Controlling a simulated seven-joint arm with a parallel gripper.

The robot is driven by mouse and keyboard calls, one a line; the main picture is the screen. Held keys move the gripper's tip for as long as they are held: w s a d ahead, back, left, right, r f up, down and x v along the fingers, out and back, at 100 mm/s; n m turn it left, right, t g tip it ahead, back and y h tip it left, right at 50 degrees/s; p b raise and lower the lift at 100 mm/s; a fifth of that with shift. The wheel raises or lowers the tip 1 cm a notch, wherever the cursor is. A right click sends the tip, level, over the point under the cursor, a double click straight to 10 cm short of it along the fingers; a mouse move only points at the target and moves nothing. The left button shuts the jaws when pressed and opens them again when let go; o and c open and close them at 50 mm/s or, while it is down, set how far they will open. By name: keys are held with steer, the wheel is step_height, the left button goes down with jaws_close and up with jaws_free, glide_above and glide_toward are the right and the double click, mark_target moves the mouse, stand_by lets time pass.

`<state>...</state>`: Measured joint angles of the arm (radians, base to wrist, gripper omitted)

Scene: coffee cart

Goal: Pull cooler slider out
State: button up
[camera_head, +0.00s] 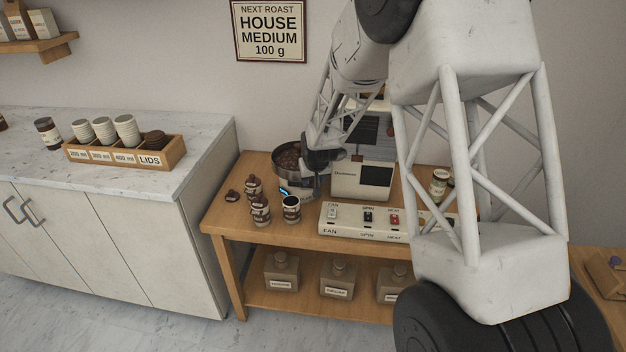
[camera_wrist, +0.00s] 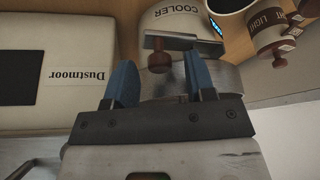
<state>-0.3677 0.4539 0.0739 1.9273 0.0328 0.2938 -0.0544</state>
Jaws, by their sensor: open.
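The cooler (camera_head: 281,172) is a round metal drum with dark beans in its top, on the wooden cart left of the roaster. In the wrist view its COOLER label (camera_wrist: 165,15) shows upside down at the top. Below the label is the slider, a grey metal plate (camera_wrist: 178,43) with a reddish-brown wooden knob (camera_wrist: 159,64). My gripper (camera_wrist: 158,62) is open, with its blue fingers on either side of the knob and gaps visible. In the head view my gripper (camera_head: 318,160) is at the cooler's right side, and the slider cannot be made out there.
The cream Dustmoor roaster (camera_head: 361,180) stands close on the right of the cooler. A switch panel (camera_head: 350,217) is in front of it. Several small labelled jars (camera_head: 260,208) stand at the cart's left. A jar labelled LIGHT (camera_wrist: 270,33) shows near the cooler in the wrist view.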

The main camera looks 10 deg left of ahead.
steer(key=shift+f, duration=0.25)
jaws_close()
stand_by(0.3)
steer(key=shift+s, duration=2.45)
jaws_free()
steer(key=shift+r, duration=0.1)
